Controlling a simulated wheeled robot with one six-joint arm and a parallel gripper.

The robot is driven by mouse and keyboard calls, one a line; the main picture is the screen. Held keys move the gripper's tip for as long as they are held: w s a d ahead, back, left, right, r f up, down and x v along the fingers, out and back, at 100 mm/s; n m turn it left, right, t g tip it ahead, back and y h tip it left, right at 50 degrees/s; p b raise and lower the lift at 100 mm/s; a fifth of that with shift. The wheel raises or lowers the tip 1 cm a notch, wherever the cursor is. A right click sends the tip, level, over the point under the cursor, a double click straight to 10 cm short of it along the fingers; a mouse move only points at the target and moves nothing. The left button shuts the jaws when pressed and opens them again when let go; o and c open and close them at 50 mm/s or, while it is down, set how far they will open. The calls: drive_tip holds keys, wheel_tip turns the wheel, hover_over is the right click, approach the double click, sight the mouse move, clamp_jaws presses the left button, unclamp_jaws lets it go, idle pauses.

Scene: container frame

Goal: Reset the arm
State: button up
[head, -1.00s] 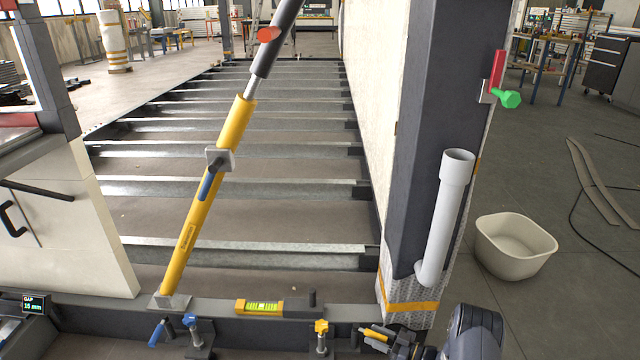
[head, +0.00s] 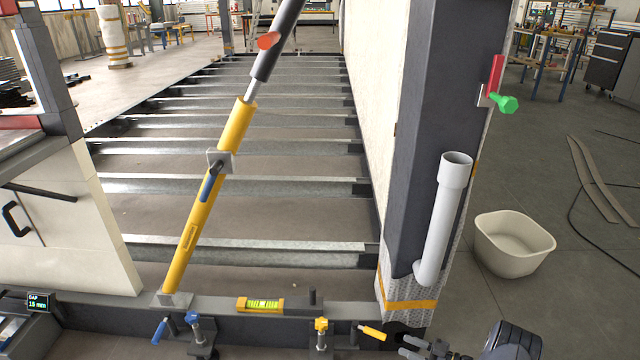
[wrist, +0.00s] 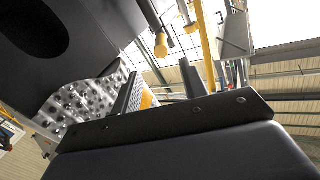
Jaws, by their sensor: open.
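My gripper (head: 408,345) shows at the bottom edge of the head view, right of the yellow-handled lever (head: 372,333) on the sill. Its jaws are open, with a clear gap to the lever's handle. In the wrist view the two dark fingers of my gripper (wrist: 163,92) stand apart with nothing held between them. A yellow rod end (wrist: 160,46) hangs beyond the fingers there. Part of my arm is cut off by the bottom of the head view.
A grey post (head: 430,120) with a white pipe (head: 442,220) rises close behind my gripper. A cream tub (head: 512,245) stands on the floor at right. A spirit level (head: 262,304), clamps with blue and yellow knobs and a yellow prop (head: 205,205) are left.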

sight(375, 336)
drive_tip(key=b+x, duration=0.2)
drive_tip(key=x, duration=0.9)
drive_tip(key=shift+a+f, duration=0.1)
drive_tip(key=shift+a, duration=0.1)
drive_tip(key=shift+s+d+t, duration=0.15)
drive_tip(key=shift+s+t, duration=0.1)
drive_tip(key=shift+t, duration=0.05)
drive_tip(key=shift+s+m+t+h, duration=0.3)
drive_tip(key=shift+m+t+h, duration=0.3)
drive_tip(key=shift+m+t, duration=0.15)
drive_tip(key=shift+r, duration=0.2)
